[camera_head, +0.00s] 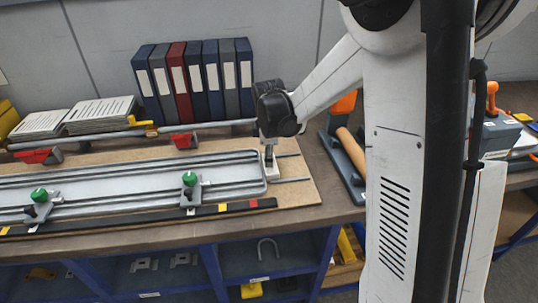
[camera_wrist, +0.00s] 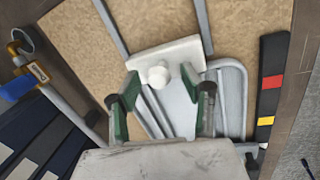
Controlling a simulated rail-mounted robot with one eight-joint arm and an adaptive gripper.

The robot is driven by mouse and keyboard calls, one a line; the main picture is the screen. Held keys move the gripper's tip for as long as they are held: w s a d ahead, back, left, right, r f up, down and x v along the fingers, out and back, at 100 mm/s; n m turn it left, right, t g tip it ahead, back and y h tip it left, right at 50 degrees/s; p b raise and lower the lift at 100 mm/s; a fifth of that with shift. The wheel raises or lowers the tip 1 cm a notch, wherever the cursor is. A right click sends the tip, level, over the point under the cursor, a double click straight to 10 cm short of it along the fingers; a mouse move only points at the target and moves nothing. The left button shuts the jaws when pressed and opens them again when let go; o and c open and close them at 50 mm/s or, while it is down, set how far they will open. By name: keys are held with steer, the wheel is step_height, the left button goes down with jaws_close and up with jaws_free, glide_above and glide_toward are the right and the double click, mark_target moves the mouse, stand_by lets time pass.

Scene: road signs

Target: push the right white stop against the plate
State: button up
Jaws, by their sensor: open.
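The grey metal plate (camera_head: 225,166) lies lengthwise on the board, with its rounded right end near my gripper. In the wrist view the plate (camera_wrist: 232,90) shows below and between the fingers. The right white stop (camera_wrist: 190,52) is a white bar with a round knob, lying across the rails close to the plate's end. I cannot tell whether they touch. In the head view the stop (camera_head: 270,171) is partly hidden by my gripper. My gripper (camera_wrist: 160,78) is open, with its green-padded fingers on either side of the knob. It also shows in the head view (camera_head: 269,148).
Two green-knobbed clamps (camera_head: 189,180) stand along the plate's front edge. A black strip (camera_head: 140,215) with red and yellow marks runs in front. Red-handled clamps (camera_head: 184,140) sit on a bar behind. Binders (camera_head: 195,80) stand at the back. Bare board (camera_head: 300,192) lies right of the plate.

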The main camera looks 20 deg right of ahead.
step_height(320, 180, up, 12)
steer(key=s, duration=0.2)
steer(key=shift+a+f, duration=0.15)
steer(key=shift+a, duration=0.25)
steer(key=s+a+r+m+t, duration=0.1)
steer(key=s+m+t, duration=0.1)
steer(key=s+m, duration=0.5)
steer(key=s+a+r+m+t, duration=0.2)
steer(key=s+m, duration=0.4)
steer(key=s, duration=1.3)
steer(key=shift+a+m+t+y, duration=0.25)
steer(key=shift+m+t+y, duration=0.15)
steer(key=shift+t, duration=0.2)
